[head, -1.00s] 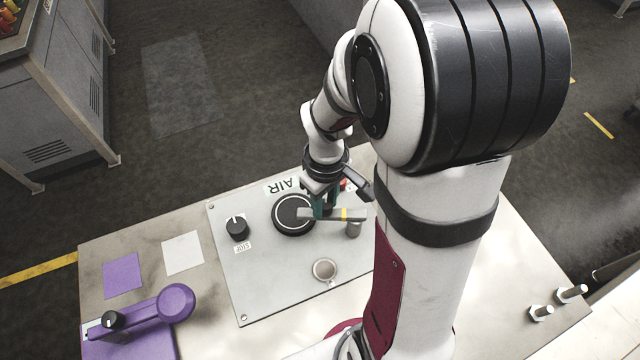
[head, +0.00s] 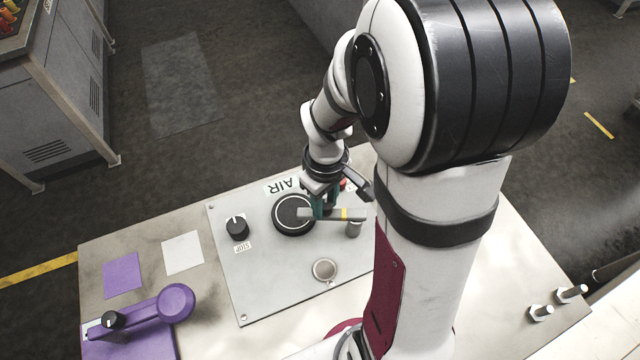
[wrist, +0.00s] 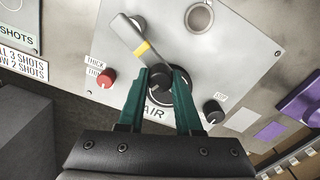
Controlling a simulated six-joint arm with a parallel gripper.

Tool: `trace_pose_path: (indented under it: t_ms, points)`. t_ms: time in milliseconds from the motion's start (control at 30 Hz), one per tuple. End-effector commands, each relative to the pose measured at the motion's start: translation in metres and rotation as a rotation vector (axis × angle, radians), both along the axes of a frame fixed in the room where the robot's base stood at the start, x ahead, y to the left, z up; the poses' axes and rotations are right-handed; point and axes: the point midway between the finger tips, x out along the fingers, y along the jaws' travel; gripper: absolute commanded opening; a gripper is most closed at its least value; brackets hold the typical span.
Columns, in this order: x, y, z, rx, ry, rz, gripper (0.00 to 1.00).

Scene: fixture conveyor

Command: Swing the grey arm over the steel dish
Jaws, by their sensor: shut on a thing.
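The grey arm (head: 350,214) is a flat bar with a yellow band, lying crosswise near the back of the grey panel. Its right end is by a short post, and its left end reaches the edge of a round black disc (head: 288,226). It also shows in the wrist view (wrist: 126,32). The steel dish (head: 325,270) is a small round cup in front of the arm, apart from it; it also shows in the wrist view (wrist: 199,17). My gripper (wrist: 161,76) is shut on the black knob at the arm's free end. Its green fingers partly hide the disc.
A black dial (head: 237,229) is left of the disc. A red knob (wrist: 107,77) is beside the fingers in the wrist view. A purple lever (head: 174,303) and purple and white squares lie farther left. The panel between arm and dish looks clear.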

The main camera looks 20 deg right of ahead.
Motion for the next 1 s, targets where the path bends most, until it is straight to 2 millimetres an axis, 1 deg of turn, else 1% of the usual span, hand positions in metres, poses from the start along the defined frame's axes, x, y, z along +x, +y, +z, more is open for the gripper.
trace_pose_path:
  t_ms: [167, 367, 667, 1000]
  points:
    - [-0.002, 0.001, 0.001, 0.0, -0.002, 0.035, 0.0]
    - [-0.009, 0.004, 0.001, 0.0, -0.002, 0.15, 0.0]
    - [-0.026, 0.006, 0.001, -0.001, -0.003, 0.424, 0.0]
    - [-0.045, 0.004, 0.001, 0.0, -0.001, 0.72, 0.0]
